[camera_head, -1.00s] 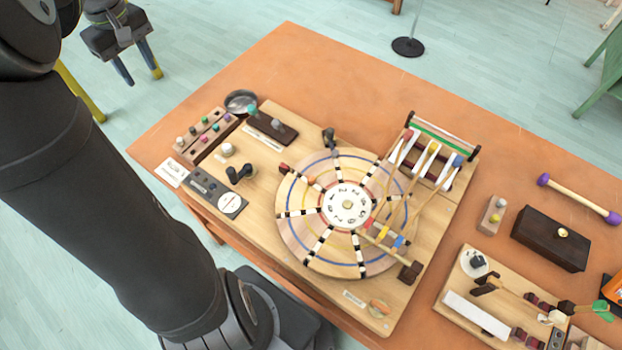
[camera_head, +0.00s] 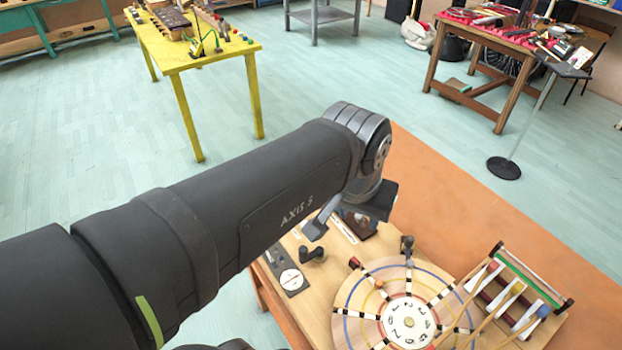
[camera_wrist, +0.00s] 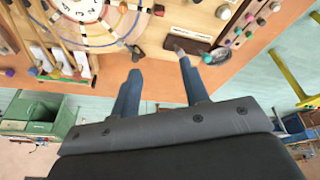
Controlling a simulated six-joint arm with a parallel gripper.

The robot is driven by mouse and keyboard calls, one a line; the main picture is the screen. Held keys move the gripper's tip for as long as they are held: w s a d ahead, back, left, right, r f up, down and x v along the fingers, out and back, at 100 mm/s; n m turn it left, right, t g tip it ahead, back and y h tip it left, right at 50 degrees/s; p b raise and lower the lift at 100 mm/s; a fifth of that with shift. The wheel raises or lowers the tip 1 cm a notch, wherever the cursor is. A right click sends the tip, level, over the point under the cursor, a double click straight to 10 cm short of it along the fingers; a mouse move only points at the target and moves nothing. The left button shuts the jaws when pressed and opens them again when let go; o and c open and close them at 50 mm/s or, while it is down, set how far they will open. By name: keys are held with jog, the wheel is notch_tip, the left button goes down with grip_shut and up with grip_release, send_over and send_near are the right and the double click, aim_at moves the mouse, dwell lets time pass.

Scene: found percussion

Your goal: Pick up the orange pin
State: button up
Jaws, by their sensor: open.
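The orange pin (camera_head: 379,285) is a small peg on the round numbered wheel (camera_head: 347,298), near a dark red block at the wheel's rim. In the wrist view a small orange peg (camera_wrist: 122,8) at the top edge looks like the same pin. My gripper (camera_wrist: 157,51) is open with nothing between its fingers. Its fingers point at the board's far edge, beside the dark block (camera_wrist: 187,42) and short of the orange pin. In the head view my arm hides much of the board's left part, including the pin rack.
A rack of several coloured pins (camera_wrist: 240,25) lies right of my fingers in the wrist view. A dark knob (camera_head: 407,241) stands by the wheel. A xylophone-like frame (camera_head: 520,290) with mallets stands at the right. The orange tabletop (camera_head: 450,205) behind the board is clear.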

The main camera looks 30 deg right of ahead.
jog(key=s+a+f+m+h, duration=0.1)
jog(key=s+a+f+m, duration=0.15)
jog(key=s, duration=0.35)
jog(key=m, duration=0.1)
send_over(379, 282)
jog(key=a, duration=0.2)
jog(key=shift+g, duration=0.3)
notch_tip(379, 282, down, 11)
jog(key=shift+s+a, duration=0.1)
jog(key=shift+a, duration=0.05)
jog(key=shift+x, duration=2.65)
jog(key=shift+s, duration=0.15)
grip_shut()
